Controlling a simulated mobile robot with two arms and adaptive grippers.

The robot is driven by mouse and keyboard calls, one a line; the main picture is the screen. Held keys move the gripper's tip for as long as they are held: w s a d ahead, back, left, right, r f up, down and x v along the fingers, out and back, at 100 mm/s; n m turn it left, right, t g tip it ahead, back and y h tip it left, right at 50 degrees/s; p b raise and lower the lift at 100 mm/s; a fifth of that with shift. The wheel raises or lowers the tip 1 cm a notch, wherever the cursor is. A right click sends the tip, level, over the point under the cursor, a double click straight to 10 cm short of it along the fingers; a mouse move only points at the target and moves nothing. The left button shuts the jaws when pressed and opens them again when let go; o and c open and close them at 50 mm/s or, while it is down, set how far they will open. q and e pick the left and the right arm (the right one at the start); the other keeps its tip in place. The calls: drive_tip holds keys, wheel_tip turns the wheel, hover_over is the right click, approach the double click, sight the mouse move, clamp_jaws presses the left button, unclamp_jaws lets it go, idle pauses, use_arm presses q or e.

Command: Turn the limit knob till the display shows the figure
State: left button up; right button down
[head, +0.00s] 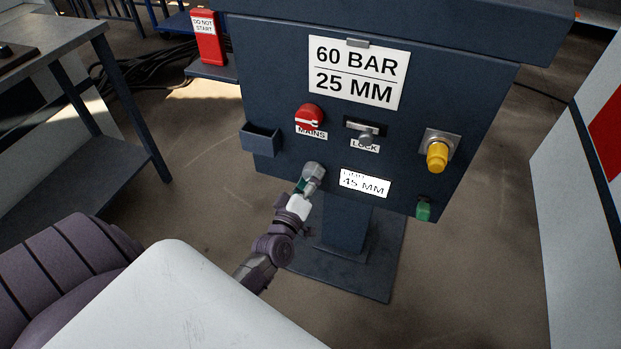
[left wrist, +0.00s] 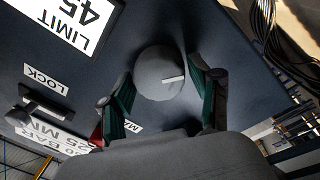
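The grey limit knob (left wrist: 160,78) sits on the dark panel and has a pale pointer mark on its face. The knob (head: 314,172) also shows in the head view, left of the display. The sign (head: 359,74) reads 60 BAR, 25 MM. My right gripper is not in view.
A small open box (head: 261,139) juts out left. A workbench (head: 60,35) stands at far left.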

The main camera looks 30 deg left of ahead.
use_arm(q)
drive_tip(key=shift+o, duration=0.9)
drive_tip(key=shift+s+d, duration=0.1)
drive_tip(key=v, duration=1.1)
drive_tip(key=shift+s, duration=0.35)
drive_tip(key=shift+d+f, duration=0.1)
